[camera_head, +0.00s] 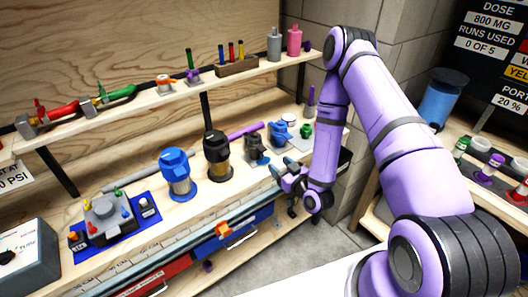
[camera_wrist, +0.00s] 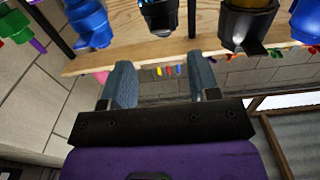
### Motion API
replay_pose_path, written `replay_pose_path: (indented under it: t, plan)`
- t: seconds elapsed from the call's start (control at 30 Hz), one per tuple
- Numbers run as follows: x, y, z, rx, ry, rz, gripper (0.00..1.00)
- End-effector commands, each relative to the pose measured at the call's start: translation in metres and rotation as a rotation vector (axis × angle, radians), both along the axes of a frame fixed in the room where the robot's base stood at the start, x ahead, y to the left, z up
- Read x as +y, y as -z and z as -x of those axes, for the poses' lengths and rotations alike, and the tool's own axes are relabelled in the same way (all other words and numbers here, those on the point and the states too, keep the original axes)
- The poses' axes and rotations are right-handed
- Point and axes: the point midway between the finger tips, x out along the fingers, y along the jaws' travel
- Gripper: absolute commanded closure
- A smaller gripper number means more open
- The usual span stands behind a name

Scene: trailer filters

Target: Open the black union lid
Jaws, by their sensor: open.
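The black union (camera_head: 257,148) stands on the workbench between the black-topped filter and the blue union. In the wrist view the black union (camera_wrist: 160,12) shows only in part at the top edge, cut off by the frame. Whether its lid is open cannot be told. My gripper (camera_head: 284,170) is at the front edge of the bench, in front and to the right of the black union, apart from it. In the wrist view my gripper (camera_wrist: 163,78) has its two blue-grey fingers spread with nothing between them.
The black-topped filter (camera_head: 217,158) and blue-topped filter (camera_head: 178,175) stand to the left. The blue union (camera_head: 281,134) and a green part (camera_head: 305,130) are to the right. A purple rod (camera_head: 245,130) lies behind. A shelf (camera_head: 215,75) with small parts runs above.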

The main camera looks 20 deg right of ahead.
Motion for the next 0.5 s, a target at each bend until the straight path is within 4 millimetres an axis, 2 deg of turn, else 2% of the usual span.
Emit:
replay_pose_path:
  t: [0.3,0.5]
  plan:
    - [0.017,-0.001,-0.052,-0.003,0.0,-0.001,0.45]
    - [0.026,-0.001,-0.079,-0.001,-0.001,0.001,0.45]
